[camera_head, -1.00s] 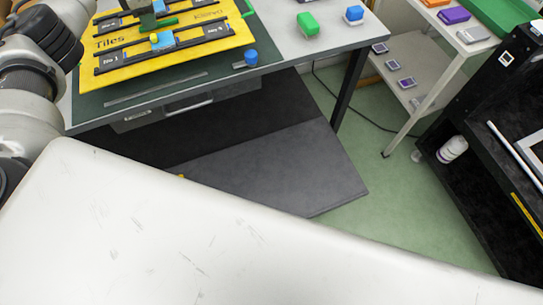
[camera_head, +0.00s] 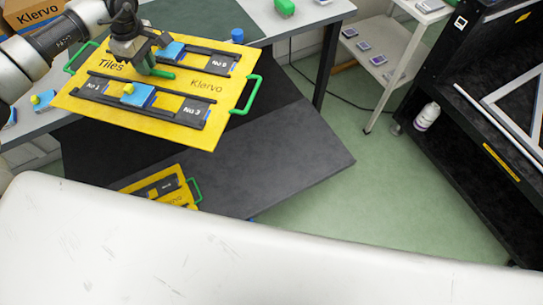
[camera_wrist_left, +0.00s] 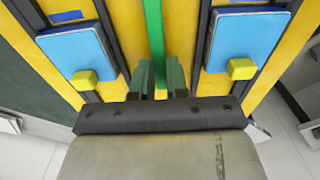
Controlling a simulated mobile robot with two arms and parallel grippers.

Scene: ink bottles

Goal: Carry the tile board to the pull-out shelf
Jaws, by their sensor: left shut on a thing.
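The tile board (camera_head: 85,98) is a yellow plate with black rails, blue tiles with yellow knobs, and green handles at its left and right ends. In the head view it hangs in the air, slightly tilted, in front of the table. My left gripper (camera_head: 146,70) is shut on the green bar in the middle of the board. The left wrist view shows the fingers (camera_wrist_left: 162,82) on this bar between two blue tiles (camera_wrist_left: 78,52). A dark grey slab (camera_head: 285,150) lies low under the table; I cannot tell if it is the pull-out shelf. My right gripper is not in view.
A smaller-looking yellow panel with a green handle (camera_head: 194,190) shows on the dark slab, partly hidden by a white surface in front. The table (camera_head: 335,12) has a green mat (camera_head: 205,18) and a blue bottle (camera_head: 237,35). A black rack (camera_head: 480,90) stands at the right.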

